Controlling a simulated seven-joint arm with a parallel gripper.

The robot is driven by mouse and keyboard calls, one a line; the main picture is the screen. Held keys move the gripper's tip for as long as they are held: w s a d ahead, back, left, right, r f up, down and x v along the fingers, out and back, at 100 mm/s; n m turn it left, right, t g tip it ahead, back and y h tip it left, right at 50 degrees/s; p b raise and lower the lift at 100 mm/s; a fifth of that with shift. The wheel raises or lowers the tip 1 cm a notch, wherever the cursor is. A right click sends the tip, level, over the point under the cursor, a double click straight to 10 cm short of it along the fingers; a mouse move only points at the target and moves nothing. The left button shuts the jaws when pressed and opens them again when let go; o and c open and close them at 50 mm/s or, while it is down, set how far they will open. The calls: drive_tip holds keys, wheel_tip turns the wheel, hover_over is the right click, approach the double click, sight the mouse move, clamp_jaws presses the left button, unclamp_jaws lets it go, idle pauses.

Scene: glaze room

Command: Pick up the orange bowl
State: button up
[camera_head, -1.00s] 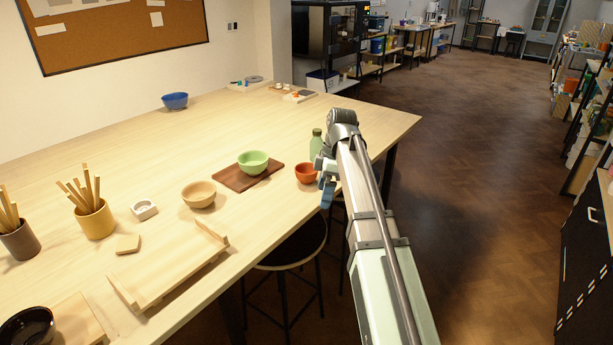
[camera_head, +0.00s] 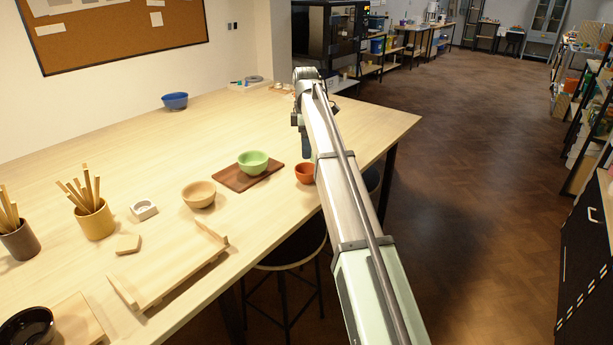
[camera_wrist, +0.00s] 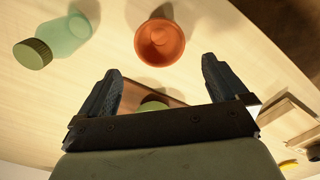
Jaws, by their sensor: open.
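The orange bowl (camera_head: 305,173) stands on the wooden table near its front right edge, partly beside my arm in the head view. In the wrist view the orange bowl (camera_wrist: 160,42) shows from above, upright, beyond the fingertips and roughly centred between them. My gripper (camera_wrist: 160,82) is open, with nothing between its two dark fingers.
A green bottle (camera_wrist: 62,38) stands close to the orange bowl. A green bowl (camera_head: 253,162) sits on a dark board (camera_head: 234,180) to its left. A wooden bowl (camera_head: 199,194) and a blue bowl (camera_head: 175,101) are farther off.

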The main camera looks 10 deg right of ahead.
sight(306, 175)
wheel_tip(306, 175, down, 12)
drive_tip(key=shift+d+r, duration=0.1)
drive_tip(key=shift+r, duration=0.05)
idle(0.5)
drive_tip(key=shift+c, duration=0.3)
drive_tip(key=c, duration=0.8)
